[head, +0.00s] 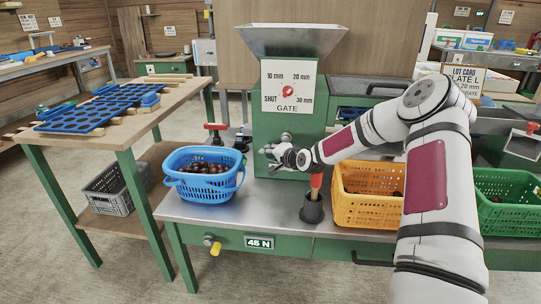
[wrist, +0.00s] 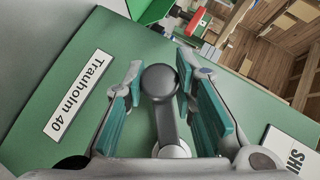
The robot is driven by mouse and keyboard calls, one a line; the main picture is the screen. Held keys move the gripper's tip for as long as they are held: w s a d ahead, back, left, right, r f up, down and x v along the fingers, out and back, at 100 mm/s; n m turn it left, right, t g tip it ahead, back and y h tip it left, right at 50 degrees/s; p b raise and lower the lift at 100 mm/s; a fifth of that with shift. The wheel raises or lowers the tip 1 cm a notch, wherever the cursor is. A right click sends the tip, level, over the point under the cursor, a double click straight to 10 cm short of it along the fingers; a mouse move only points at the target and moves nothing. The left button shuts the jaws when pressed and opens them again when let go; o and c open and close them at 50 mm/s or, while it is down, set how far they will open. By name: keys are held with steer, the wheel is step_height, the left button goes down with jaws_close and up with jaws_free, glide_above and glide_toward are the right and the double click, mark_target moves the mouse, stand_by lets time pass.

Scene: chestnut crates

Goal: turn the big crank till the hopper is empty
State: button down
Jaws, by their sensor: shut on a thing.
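The grey metal hopper (head: 291,40) tops the green machine (head: 262,128) in the head view. Its rim is seen nearly edge-on, so I cannot tell what is inside. My gripper (head: 272,155) is at the machine's front, below the gate dial. In the wrist view my gripper (wrist: 160,72) has its teal-padded fingers on either side of a dark crank handle (wrist: 167,122) with a round knob end, and is shut on it. In the head view my gripper and wrist mostly hide the crank. The white gate dial (head: 288,88) reads SHUT, 10 mm, 20 mm, 30 mm.
A blue basket (head: 203,193) of chestnuts stands on the bench at left. An orange crate (head: 365,214) and a green crate (head: 508,222) stand at right. A red-handled tool stands in a dark cup (head: 312,209) before the machine. A "45 N" display (head: 259,242) is on the front.

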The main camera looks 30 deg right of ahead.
steer(key=shift+a, duration=0.2)
steer(key=c, duration=1.3)
jaws_free()
steer(key=shift+d, duration=0.1)
step_height(320, 180, up, 9)
steer(key=shift+f, duration=0.1)
steer(key=shift+r, duration=0.65)
steer(key=shift+w, duration=0.1)
steer(key=shift+f, duration=0.1)
